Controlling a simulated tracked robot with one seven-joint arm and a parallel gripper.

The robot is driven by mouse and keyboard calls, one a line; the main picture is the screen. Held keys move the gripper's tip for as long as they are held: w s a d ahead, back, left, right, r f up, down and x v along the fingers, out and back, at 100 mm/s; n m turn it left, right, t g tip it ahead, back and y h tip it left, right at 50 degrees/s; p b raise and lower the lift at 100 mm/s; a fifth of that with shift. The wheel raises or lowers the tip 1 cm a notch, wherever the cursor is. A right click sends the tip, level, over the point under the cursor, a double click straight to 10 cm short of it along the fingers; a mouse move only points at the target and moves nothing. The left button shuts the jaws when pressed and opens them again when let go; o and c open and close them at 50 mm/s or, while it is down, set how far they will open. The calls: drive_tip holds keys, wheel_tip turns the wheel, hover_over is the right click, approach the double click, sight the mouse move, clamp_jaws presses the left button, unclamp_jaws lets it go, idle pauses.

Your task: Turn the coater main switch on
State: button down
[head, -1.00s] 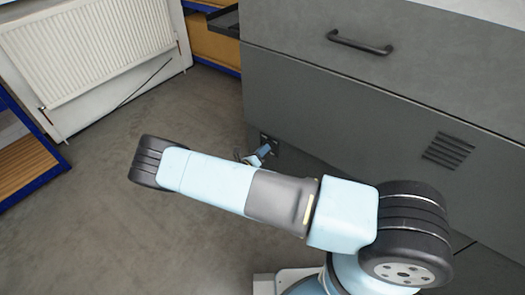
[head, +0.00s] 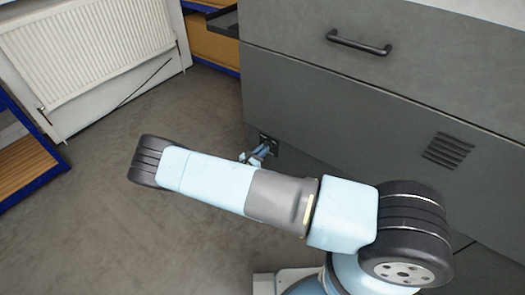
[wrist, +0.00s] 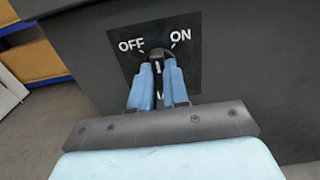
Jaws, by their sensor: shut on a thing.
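The coater main switch is a dark knob (wrist: 158,56) on a black plate (wrist: 198,61) low on the grey cabinet. The plate has a white OFF at upper left and a white ON at upper right. My gripper (wrist: 158,70) is shut on the knob, with one blue finger on each side. White marks show on the knob between the fingers. The fingers hide much of it, and I cannot tell exactly which label it points to. In the head view my gripper (head: 262,152) is at the switch plate (head: 270,142), partly hidden behind my arm.
The grey cabinet (head: 340,105) has a drawer handle (head: 358,43) above and vent slots (head: 448,150) at right. A white radiator (head: 88,45) stands at back left. A blue-framed shelf (head: 25,160) is at the left edge. The floor between is clear.

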drive_tip(key=m, duration=0.8)
drive_tip(key=shift+a+f+m, duration=0.1)
drive_tip(key=shift+f+m, duration=0.05)
drive_tip(key=shift+m, duration=0.15)
drive_tip(key=shift+s+m, duration=0.1)
drive_tip(key=shift+m, duration=0.2)
drive_tip(key=c, duration=1.1)
unclamp_jaws()
drive_tip(key=v, duration=1.3)
drive_tip(key=shift+s+a, duration=0.15)
drive_tip(key=shift+s, duration=0.05)
